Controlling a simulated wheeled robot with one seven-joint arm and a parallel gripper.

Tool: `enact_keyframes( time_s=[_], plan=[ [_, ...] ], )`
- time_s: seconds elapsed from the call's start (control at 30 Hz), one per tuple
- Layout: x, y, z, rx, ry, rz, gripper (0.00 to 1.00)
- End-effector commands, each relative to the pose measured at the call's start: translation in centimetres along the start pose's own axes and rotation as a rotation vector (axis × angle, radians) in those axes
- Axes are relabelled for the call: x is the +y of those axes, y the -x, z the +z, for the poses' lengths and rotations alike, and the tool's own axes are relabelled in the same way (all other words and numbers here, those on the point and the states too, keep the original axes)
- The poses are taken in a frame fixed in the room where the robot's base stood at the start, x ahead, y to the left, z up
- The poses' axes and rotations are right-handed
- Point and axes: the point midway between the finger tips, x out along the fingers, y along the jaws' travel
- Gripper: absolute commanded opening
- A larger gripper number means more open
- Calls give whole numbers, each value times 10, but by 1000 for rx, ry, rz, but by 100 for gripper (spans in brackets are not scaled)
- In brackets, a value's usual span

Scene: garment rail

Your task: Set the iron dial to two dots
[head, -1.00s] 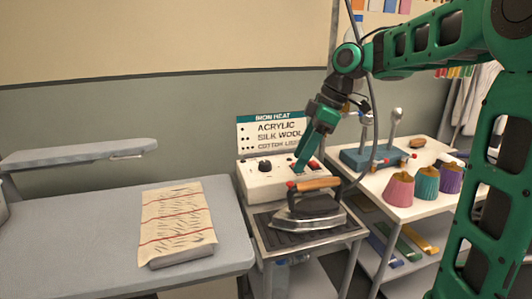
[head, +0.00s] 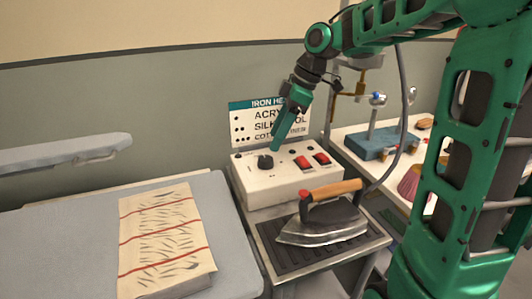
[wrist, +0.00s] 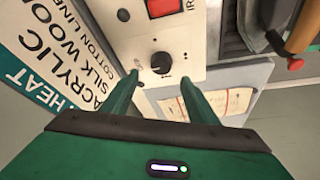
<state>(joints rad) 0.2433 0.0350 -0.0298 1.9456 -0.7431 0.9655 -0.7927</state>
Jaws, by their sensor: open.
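The iron dial is a black round knob (head: 265,162) on the left part of the white control box (head: 262,187). It also shows in the wrist view (wrist: 161,63), just beyond and between my fingertips. My gripper (head: 275,148) is above and slightly right of the dial in the head view, pointing down. In the wrist view its two green fingers (wrist: 165,82) are apart with nothing between them. A sign (head: 268,122) reading IRON HEAT, with dots beside fabric names, stands behind the box, partly hidden by my arm.
The iron (head: 325,222) rests on a dark ribbed pad in front of the box. A board with folded cloth (head: 165,240) is at left. A side table (head: 350,160) with a blue stand is at right.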

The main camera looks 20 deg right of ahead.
Motion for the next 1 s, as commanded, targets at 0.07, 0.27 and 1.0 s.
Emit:
enact_keyframes(
  time_s=[0.07, 0.27, 1.0],
  plan=[
    [-1, -15, 0, -1, -1, -3, 54],
    [-1, -48, 1, -1, 0, -2, 54],
    [0, -70, 1, -1, 0, 2, 13]
  ],
)
